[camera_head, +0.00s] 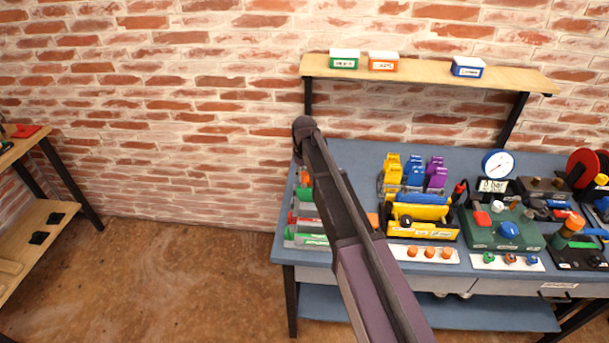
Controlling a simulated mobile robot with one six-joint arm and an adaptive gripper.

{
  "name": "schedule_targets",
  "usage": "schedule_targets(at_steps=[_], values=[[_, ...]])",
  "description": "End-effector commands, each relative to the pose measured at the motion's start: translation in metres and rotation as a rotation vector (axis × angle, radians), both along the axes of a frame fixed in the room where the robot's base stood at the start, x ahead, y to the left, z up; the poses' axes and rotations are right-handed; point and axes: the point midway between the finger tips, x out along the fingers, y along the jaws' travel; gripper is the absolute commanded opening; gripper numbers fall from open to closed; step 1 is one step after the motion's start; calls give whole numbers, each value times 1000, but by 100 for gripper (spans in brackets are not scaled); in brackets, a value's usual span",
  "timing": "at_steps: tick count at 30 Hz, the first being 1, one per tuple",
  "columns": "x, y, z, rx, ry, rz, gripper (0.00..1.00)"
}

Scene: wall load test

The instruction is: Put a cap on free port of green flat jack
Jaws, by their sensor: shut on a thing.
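My arm (340,210) crosses the middle of the view, its dark joint up against the wall side. My gripper is not visible, so what it holds cannot be seen. Green flat pieces, which may be the green flat jack, lie at the table's left end: one at the front (311,239) and one further back (304,194). My arm partly hides this area, and no port can be made out. Three orange caps (429,252) stand on a white strip at the front edge. A second white strip holds a green cap (488,257), a reddish one (509,258) and a blue one (531,260).
The blue table (350,150) holds a yellow toolbox (423,230), a green unit with a blue knob (508,230), a gauge (498,163) and coloured blocks (415,173). A wooden shelf (430,75) with three boxes hangs above. Floor is clear at left.

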Motion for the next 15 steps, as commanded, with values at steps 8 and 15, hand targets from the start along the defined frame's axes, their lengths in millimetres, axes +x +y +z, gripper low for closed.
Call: schedule_targets(at_steps=[8, 15], values=[[0, 0, -7, 0, 0, 0, 24], [0, 0, -12, 0, 0, 1, 24]])
